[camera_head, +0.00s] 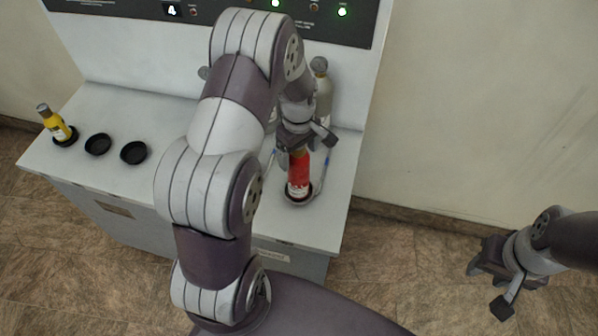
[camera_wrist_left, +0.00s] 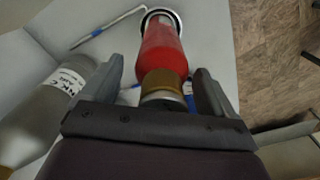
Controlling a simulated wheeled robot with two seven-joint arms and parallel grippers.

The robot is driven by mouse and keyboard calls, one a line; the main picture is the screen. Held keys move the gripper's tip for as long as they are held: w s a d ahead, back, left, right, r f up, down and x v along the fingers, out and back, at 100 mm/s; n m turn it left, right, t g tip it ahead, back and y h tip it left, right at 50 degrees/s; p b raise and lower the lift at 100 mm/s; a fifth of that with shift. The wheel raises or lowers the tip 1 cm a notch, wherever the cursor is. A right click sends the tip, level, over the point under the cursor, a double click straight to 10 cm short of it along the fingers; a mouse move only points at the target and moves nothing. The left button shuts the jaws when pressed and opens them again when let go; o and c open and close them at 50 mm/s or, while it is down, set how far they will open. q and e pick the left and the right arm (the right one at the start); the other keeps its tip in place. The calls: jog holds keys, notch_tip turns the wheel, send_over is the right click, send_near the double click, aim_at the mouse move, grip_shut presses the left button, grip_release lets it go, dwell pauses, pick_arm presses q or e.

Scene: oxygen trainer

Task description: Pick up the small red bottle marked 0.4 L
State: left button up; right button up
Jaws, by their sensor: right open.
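The red bottle (camera_head: 299,174) stands upright in a dark round holder (camera_head: 298,199) on the white bench. It has a brass-coloured neck and a white label low down; the marking is too small to read. My left gripper (camera_head: 303,146) is at the bottle's top. In the left wrist view, the red bottle (camera_wrist_left: 162,52) and its neck lie between the two open fingers of my left gripper (camera_wrist_left: 160,82), with a gap visible on the left side. My right gripper (camera_head: 488,288) is open and empty, over the floor at the right, away from the bench.
A grey bottle (camera_head: 323,95) stands behind the red one; it also shows in the left wrist view (camera_wrist_left: 45,115). A yellow bottle (camera_head: 55,124) stands in a holder at the bench's left. Two empty black holders (camera_head: 98,144) (camera_head: 133,152) are beside it. A control panel (camera_head: 330,15) rises behind.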

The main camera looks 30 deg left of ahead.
pick_arm(q)
jog(key=shift+a, duration=0.1)
grip_shut()
jog(key=shift+r, duration=0.1)
